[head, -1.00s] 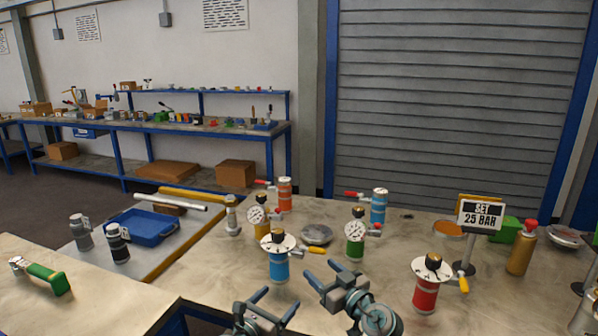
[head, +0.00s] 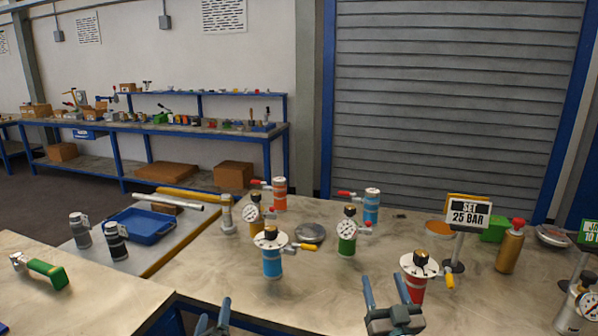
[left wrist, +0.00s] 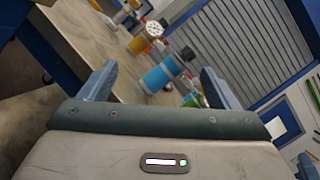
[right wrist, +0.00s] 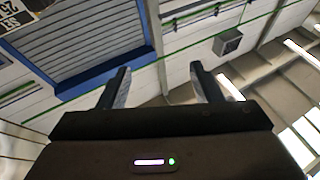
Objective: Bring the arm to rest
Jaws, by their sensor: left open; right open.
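My left gripper (head: 212,318) is open at the bottom edge of the head view, mostly cut off. Its open fingers (left wrist: 155,85) also show in the left wrist view, with a blue vessel visible beyond them and nothing held. My right gripper (head: 386,290) is open and empty at the front of the bench, left of the red flanged vessel (head: 415,290). The blue flanged vessel (head: 272,264) stands upright between and beyond the grippers.
Behind stand a green vessel with a gauge (head: 346,246), a yellow one (head: 255,213), an orange one (head: 279,196) and a rear blue one (head: 371,210). A sign reading "SET 25 BAR" (head: 468,213) and a gold bottle (head: 510,250) stand right.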

